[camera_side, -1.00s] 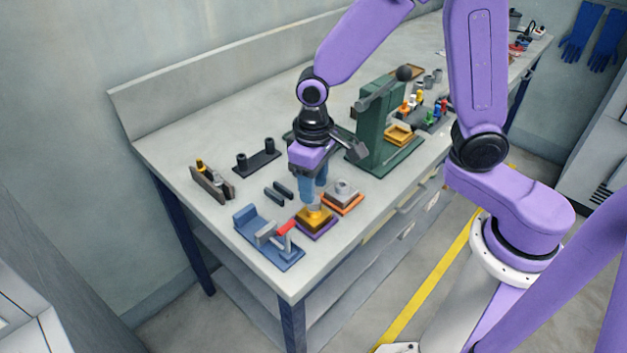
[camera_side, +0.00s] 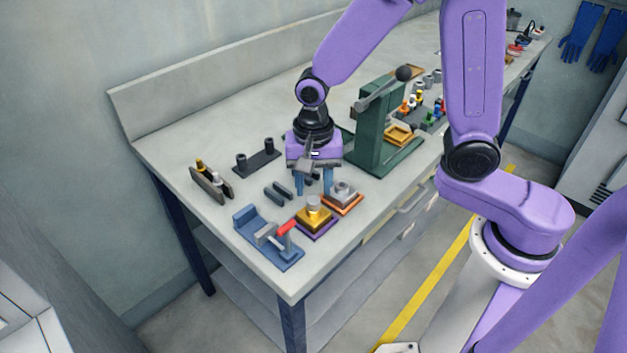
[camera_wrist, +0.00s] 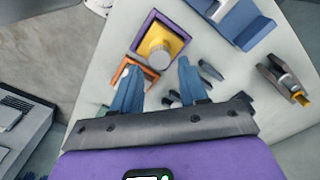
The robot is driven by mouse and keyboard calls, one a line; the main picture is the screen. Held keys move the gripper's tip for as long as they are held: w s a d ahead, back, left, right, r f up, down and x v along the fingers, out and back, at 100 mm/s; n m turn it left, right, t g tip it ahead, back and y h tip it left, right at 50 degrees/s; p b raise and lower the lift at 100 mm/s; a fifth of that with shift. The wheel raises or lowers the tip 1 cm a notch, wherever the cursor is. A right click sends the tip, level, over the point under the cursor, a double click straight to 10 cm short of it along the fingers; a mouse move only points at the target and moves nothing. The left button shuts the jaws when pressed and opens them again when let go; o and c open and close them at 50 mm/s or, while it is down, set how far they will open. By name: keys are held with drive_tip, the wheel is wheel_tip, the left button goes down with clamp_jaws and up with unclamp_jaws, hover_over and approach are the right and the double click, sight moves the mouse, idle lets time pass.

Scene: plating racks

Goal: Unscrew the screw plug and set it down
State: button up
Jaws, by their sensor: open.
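A gold block (camera_side: 313,218) with a grey round plug (camera_side: 313,202) upright on its top sits on a purple-edged base (camera_side: 325,232) near the bench's front edge. The plug also shows in the wrist view (camera_wrist: 159,59), on the gold block (camera_wrist: 153,38). I cannot tell how far it is screwed in. A grey block with a round top (camera_side: 343,189) sits on an orange base (camera_side: 352,205) just right and behind. My gripper (camera_side: 314,188) is open and empty, fingers pointing down, above and slightly behind the gold block, apart from the plug.
A blue fixture with a red handle (camera_side: 268,240) stands left of the gold block. Behind are dark bars (camera_side: 277,193), a black two-post stand (camera_side: 257,160) and a brown rack (camera_side: 211,184). A green lever press (camera_side: 372,130) stands to the right. The back left bench is clear.

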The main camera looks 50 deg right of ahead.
sight(314, 199)
drive_tip(key=m, duration=0.9)
drive_tip(key=shift+m, duration=0.3)
drive_tip(key=shift+f, duration=1.75)
